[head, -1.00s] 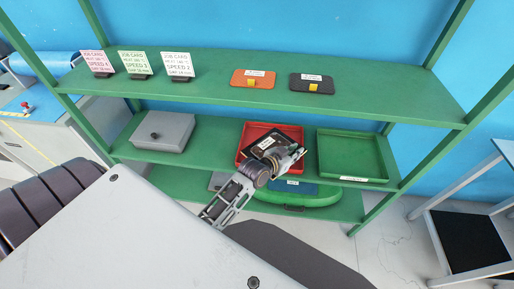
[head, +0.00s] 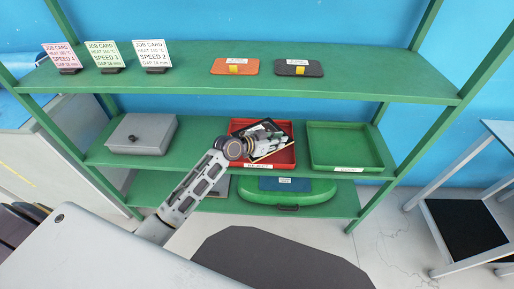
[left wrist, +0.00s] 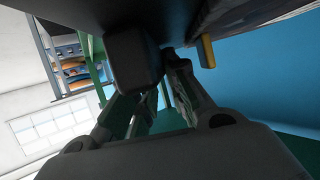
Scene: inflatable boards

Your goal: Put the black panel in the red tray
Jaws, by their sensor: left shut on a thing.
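The red tray (head: 284,160) sits on the middle shelf, between a grey box and a green tray. My left gripper (head: 262,142) is over the red tray and shut on a black panel (head: 247,129). The panel looks tilted and is partly hidden by the gripper. Whether it touches the tray floor I cannot tell. In the left wrist view the panel (left wrist: 235,18) is a dark surface across the top, with a yellow tab, close to the fingers. My right gripper is not in view.
The top shelf holds an orange panel (head: 235,67), a dark grey panel (head: 299,68) and job cards (head: 104,56). The grey box (head: 142,134) and the empty green tray (head: 346,146) flank the red tray. A green case (head: 290,197) lies on the bottom shelf.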

